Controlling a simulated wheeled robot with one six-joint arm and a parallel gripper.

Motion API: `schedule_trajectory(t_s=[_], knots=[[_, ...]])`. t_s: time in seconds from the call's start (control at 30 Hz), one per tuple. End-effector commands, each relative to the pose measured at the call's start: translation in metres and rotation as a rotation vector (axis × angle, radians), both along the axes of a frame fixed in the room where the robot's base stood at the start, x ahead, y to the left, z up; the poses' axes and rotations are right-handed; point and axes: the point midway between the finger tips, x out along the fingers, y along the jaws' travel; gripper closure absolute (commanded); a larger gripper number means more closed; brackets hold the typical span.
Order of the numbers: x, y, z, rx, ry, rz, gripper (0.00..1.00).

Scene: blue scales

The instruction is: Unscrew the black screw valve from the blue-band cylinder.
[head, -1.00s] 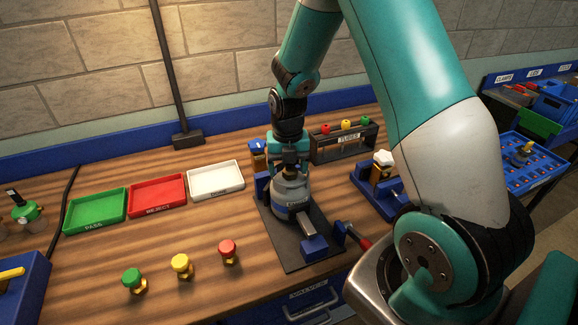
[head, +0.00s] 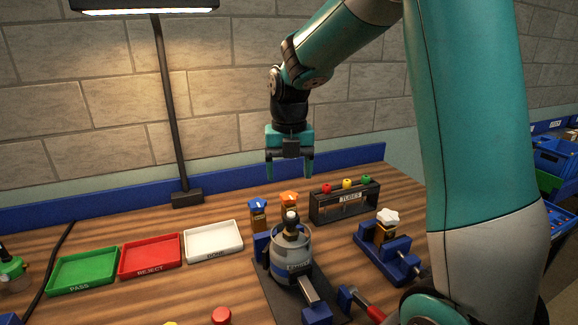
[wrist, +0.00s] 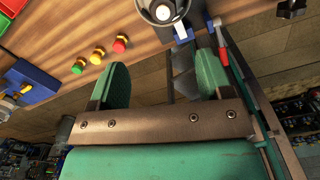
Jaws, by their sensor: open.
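A grey cylinder (head: 306,247) with a blue band stands upright in a clamp fixture on the bench. A black valve (head: 291,229) with a pale tip sits on its top. My gripper (head: 290,174) hangs above and behind the cylinder in the head view, fingers pointing down, open and empty. In the wrist view the gripper's two green fingers (wrist: 163,75) are spread wide with nothing between them. The round cylinder top (wrist: 160,12) is cut by the top edge there, beyond the fingers.
Green (head: 84,272), red (head: 150,256) and white (head: 213,241) trays lie to the left. Blue-topped (head: 257,213) and orange-topped (head: 289,201) valves stand behind the cylinder. A tube rack (head: 345,202) and a second clamp (head: 388,246) with a white-knobbed valve stand to the right.

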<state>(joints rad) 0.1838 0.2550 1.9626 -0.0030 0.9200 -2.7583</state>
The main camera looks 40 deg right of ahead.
Motion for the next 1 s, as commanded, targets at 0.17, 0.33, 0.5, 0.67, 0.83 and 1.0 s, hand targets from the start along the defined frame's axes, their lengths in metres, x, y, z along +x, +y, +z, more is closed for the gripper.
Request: schedule_trajectory(t_s=[0.17,0.33,0.5,0.67,0.83,1.0], knots=[[0.000,0.000,0.016,0.000,-0.001,-0.006,0.26],[0.000,-0.001,0.020,0.001,0.002,-0.202,0.26],[0.000,-0.004,0.021,0.002,0.004,-0.678,0.26],[0.000,-0.007,0.020,0.002,0.006,-1.133,0.26],[0.001,-0.009,0.019,0.002,0.004,-1.454,0.26],[0.001,-0.009,0.016,0.002,0.006,-1.566,0.26]])
